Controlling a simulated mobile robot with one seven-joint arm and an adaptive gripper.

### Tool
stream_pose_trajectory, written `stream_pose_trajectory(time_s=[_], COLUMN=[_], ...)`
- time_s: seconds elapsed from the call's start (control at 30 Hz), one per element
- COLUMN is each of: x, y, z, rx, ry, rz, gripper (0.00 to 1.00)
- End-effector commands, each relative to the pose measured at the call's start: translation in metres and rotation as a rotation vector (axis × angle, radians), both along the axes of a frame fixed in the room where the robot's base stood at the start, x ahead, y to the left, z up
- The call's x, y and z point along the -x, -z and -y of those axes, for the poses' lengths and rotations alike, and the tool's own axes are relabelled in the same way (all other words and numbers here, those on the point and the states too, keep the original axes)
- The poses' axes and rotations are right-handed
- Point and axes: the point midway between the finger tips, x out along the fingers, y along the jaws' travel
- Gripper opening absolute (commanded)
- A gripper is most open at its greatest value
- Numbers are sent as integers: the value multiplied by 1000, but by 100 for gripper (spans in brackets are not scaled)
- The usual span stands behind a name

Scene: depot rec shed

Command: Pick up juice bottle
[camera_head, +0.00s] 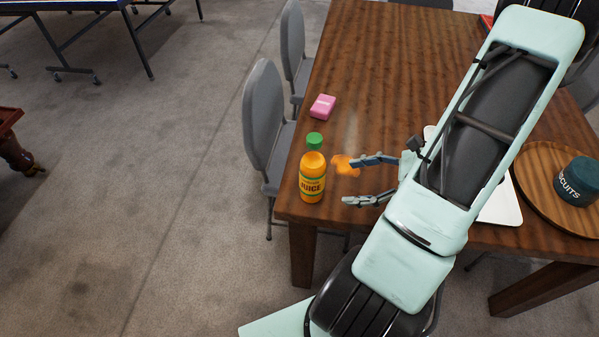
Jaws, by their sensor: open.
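The juice bottle (312,180) is orange with a dark label reading JUICE. It stands upright near the table's front left corner. My gripper (357,181) is open and low over the table, just right of the bottle. Its two fingers point left toward the bottle, and a gap shows between the fingertips and the bottle. Nothing is seen held between the fingers. My arm covers much of the table's middle and right.
The wooden table (365,60) also bears a green-topped item (314,141) behind the bottle, a pink block (322,107), an orange item (345,166) by the upper finger, a white board (503,207), and a round tray (533,160) with a biscuits tin (577,182). Grey chairs (265,120) line the left side.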

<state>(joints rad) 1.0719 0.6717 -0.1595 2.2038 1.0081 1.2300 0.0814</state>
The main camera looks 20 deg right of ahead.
Motion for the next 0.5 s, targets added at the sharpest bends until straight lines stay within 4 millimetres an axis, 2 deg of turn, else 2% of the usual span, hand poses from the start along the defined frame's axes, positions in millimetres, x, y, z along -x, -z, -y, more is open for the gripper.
stream_pose_trajectory(time_s=[0.1, 0.27, 0.5], x=[2, 0, -22], y=[-6, -12, 1], z=[3, 3, -20], rx=[-125, -199, -207], ry=[99, 154, 155], rz=[19, 35, 35], gripper=[67, 67, 67])
